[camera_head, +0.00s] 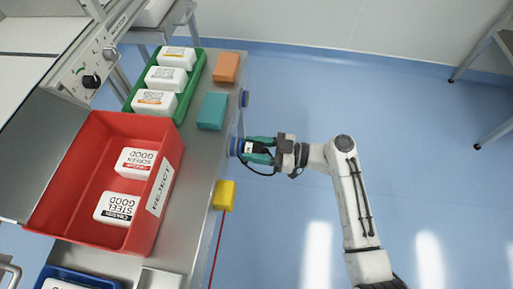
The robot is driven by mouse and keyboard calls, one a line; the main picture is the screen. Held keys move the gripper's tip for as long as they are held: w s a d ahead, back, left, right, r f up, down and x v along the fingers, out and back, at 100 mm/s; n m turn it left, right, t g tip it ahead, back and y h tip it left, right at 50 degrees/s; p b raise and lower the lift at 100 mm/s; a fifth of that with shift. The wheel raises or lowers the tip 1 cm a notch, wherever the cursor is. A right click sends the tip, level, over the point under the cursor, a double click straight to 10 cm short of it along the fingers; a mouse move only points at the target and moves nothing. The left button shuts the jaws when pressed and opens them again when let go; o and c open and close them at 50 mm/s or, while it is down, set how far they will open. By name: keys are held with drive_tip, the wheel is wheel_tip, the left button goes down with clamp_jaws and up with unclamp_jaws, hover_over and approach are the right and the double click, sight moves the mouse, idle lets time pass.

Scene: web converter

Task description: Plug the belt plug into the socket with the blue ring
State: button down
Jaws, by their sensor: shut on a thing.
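My gripper (256,150) has green fingers and is shut on the dark belt plug (258,148). A black cable (261,173) loops below the fingers. The plug points left at the side of the metal bench, its front end close to a blue ring (235,146) on that side. The fingers partly cover the plug. I cannot tell whether the plug is inside the socket or just in front of it. A second round blue fitting (245,98) shows farther up the same bench side.
The metal bench (201,150) carries a red REJECT bin (90,125) with white boxes, a green tray (186,105) with white boxes, an orange block (227,67) and a teal block (212,111). A yellow block (224,195) sits at the bench edge. The blue floor (300,90) to the right is open.

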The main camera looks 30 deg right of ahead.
drive_tip(key=shift+w+a, duration=0.1)
drive_tip(key=shift+a, duration=0.1)
drive_tip(key=c, duration=0.5)
unclamp_jaws()
drive_tip(key=v, duration=1.1)
drive_tip(key=shift+w, duration=0.1)
